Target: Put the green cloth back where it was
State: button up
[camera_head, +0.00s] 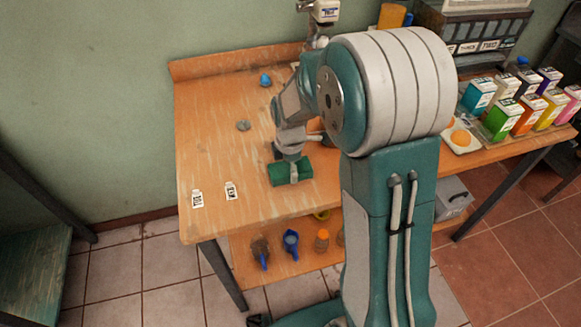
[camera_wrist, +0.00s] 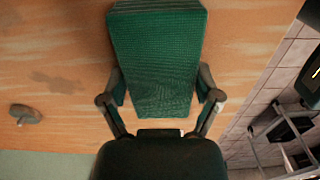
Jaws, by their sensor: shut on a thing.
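The green cloth (camera_head: 282,174) is a folded block near the front edge of the wooden table, left of my arm. In the wrist view the cloth (camera_wrist: 155,55) fills the upper middle, with a finger on each side of it. My gripper (camera_head: 293,170) is above the cloth and shut on it; the fingers also show in the wrist view (camera_wrist: 160,98). I cannot tell whether the cloth touches the table or is just above it.
The wooden table (camera_head: 215,110) has free room at its left. Two marked white tags (camera_head: 197,199) (camera_head: 231,191) lie there. A grey round thing (camera_head: 243,125) and a small blue thing (camera_head: 265,80) are farther back. Colored cartons (camera_head: 503,119) stand at the right. A lower shelf holds several small items.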

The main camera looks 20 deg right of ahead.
jog(key=shift+a, duration=0.3)
jog(key=o, duration=0.7)
jog(key=shift+d, duration=0.1)
jog(key=shift+c, duration=0.2)
jog(key=shift+o, duration=0.7)
jog(key=shift+d, duration=0.35)
